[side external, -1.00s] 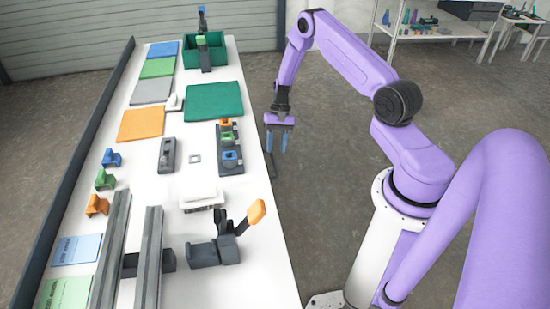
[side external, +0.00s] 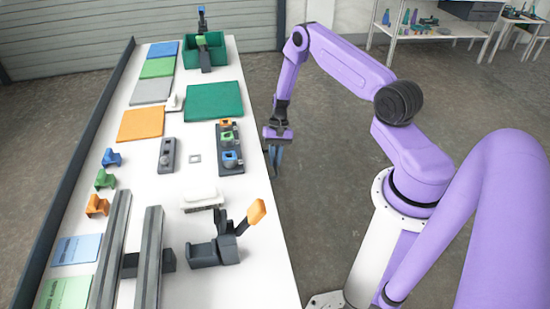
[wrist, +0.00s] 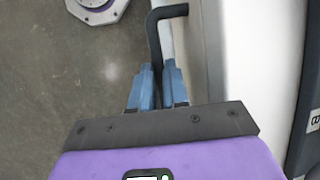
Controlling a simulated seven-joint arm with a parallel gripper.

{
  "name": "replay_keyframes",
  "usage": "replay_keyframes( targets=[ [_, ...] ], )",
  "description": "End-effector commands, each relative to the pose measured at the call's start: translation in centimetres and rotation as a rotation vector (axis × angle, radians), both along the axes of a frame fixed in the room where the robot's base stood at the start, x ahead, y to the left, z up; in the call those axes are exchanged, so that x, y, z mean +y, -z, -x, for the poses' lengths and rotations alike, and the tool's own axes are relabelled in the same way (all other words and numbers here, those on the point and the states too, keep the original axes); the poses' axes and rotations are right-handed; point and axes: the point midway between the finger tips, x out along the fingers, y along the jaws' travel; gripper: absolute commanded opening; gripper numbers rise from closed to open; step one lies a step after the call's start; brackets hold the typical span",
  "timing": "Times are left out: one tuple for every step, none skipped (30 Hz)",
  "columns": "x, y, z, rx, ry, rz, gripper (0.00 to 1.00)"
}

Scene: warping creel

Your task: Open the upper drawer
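A dark bracket-shaped drawer handle (wrist: 154,35) stands out from the side of the white table in the wrist view. My gripper (wrist: 158,68) has its two blue fingers close together, one on each side of the handle's bar, and appears shut on it. In the side external view my gripper (side external: 275,165) points down beside the table's right edge. The drawer's front is on the table side, mostly hidden from both views, and I see no gap that shows it open. Which drawer the handle belongs to cannot be told.
The white table top (side external: 200,130) holds a dark green mat (side external: 214,102), a dark holder with coloured parts (side external: 230,150), and a clamp with an orange lever (side external: 256,211) near the same edge. Bare floor (side external: 330,150) lies free to the right of the table.

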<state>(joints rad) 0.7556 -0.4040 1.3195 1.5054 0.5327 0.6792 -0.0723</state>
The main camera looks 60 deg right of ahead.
Motion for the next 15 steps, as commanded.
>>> replay_keyframes(
  targets=[
    [0.0, 0.0, 0.0, 0.000, 0.000, 0.000, 0.00],
    [0.0, 0.0, 0.0, 0.000, 0.000, 0.000, 0.00],
    [-0.1, 0.0, 0.1, 0.000, 0.001, 0.000, 0.00],
    [-0.2, 0.0, 0.2, 0.001, 0.001, -0.001, 0.00],
    [-0.3, 0.0, 0.3, 0.001, 0.001, -0.001, 0.00],
    [-0.6, 0.0, 0.6, 0.001, 0.002, 0.000, 0.00],
    [-0.8, 0.0, 0.8, 0.003, 0.002, -0.001, 0.00],
    [-1.0, 0.0, 1.1, 0.002, 0.004, -0.002, 0.00],
    [-1.4, 0.0, 1.4, 0.002, 0.004, -0.002, 0.00],
    [-1.8, 0.0, 1.7, 0.002, 0.005, -0.001, 0.00],
    [-2.1, -0.1, 2.1, 0.002, 0.006, -0.001, 0.00],
    [-2.7, -0.1, 2.7, 0.002, 0.006, -0.001, 0.00],
    [-3.2, -0.1, 3.1, 0.002, 0.007, -0.001, 0.00],
    [-3.6, -0.1, 3.7, 0.003, 0.006, -0.002, 0.00],
    [-4.4, -0.1, 4.4, 0.003, 0.007, -0.002, 0.00]
  ],
)
